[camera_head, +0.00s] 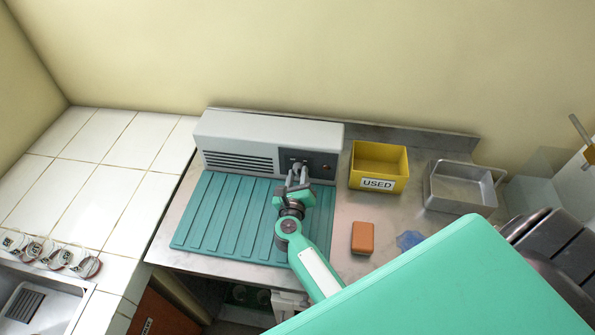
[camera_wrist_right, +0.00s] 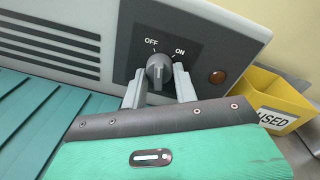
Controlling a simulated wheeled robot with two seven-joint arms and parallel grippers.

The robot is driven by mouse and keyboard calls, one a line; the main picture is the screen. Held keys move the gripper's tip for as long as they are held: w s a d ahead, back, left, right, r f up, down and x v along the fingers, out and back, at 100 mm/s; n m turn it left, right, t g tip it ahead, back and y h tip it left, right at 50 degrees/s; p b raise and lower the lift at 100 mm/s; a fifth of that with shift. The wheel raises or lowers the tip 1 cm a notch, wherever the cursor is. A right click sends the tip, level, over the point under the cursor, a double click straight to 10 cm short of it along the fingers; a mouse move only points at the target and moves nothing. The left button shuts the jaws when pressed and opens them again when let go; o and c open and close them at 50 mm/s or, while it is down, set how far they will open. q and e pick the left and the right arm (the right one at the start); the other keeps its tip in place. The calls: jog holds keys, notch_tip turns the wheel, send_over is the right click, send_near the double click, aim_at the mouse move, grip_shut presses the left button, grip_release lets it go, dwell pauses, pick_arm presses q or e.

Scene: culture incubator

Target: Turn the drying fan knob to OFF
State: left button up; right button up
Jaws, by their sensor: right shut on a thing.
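The drying fan is a long light-grey box (camera_head: 240,128) with dark vent slots at the back of the counter. Its grey knob (camera_wrist_right: 158,67) sits on a dark panel (camera_wrist_right: 186,29), with OFF printed at its upper left and ON at its upper right. The knob's grip bar looks roughly upright in the wrist view; I cannot tell its exact setting. My right gripper (camera_head: 298,175) reaches the panel, and its two fingers (camera_wrist_right: 158,84) are shut on the knob, one on each side. My left gripper is not in view.
A round amber-brown lamp (camera_wrist_right: 217,77) is right of the knob. A teal ribbed mat (camera_head: 222,222) lies before the fan. A yellow USED bin (camera_head: 378,184), a metal tray (camera_head: 461,205), an orange block (camera_head: 362,238) and a blue item (camera_head: 409,240) are to the right.

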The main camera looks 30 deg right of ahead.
jog(key=shift+n+p, duration=1.15)
jog(key=shift+n, duration=0.75)
jog(key=o, duration=1)
jog(key=shift+c, duration=0.2)
